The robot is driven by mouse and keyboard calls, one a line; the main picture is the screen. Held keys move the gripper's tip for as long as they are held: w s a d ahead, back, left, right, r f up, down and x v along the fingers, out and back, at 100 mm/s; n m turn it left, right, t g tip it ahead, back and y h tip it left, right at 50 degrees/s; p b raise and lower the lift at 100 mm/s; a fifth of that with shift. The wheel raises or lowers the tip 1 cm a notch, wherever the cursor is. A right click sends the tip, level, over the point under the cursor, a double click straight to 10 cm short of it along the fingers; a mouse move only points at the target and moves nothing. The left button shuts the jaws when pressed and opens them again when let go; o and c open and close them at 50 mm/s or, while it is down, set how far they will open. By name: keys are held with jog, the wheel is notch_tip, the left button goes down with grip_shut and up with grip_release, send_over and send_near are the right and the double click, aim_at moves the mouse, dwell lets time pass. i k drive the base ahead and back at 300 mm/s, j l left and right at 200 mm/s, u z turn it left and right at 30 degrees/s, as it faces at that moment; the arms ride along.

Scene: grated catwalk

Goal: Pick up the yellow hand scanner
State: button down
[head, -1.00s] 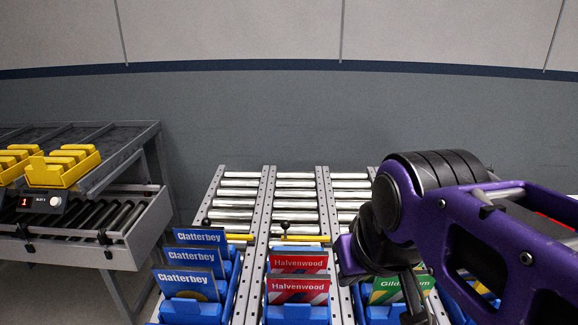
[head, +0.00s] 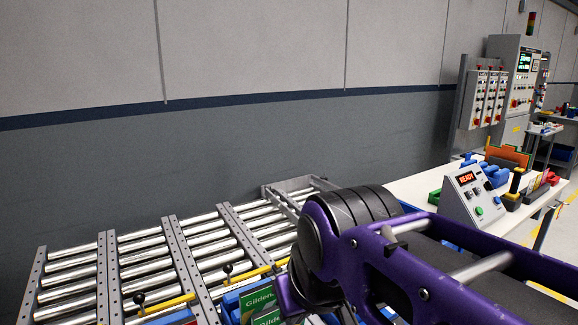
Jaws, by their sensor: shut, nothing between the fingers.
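I cannot make out a yellow hand scanner for certain in the head view. A small upright black and yellow item (head: 515,184) stands on the white table at the right, just right of a grey control box; it is too small to tell what it is. My purple and black arm crosses the lower right of the view. Its end drops to the bottom edge, and no gripper fingers can be made out there.
A roller conveyor (head: 172,222) fills the lower left, with a yellow bar and card bins at its near end. The white table (head: 420,187) holds the control box (head: 470,197) reading READY and several coloured items. Control cabinets (head: 516,85) stand behind.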

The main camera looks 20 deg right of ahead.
aim_at(512, 194)
jog(key=z, duration=2.05)
jog(key=u, duration=3.2)
jog(key=k+l, duration=0.15)
jog(key=k, duration=0.15)
jog(key=k+l+u, duration=0.25)
jog(key=k+l, duration=0.45)
jog(key=k, duration=0.15)
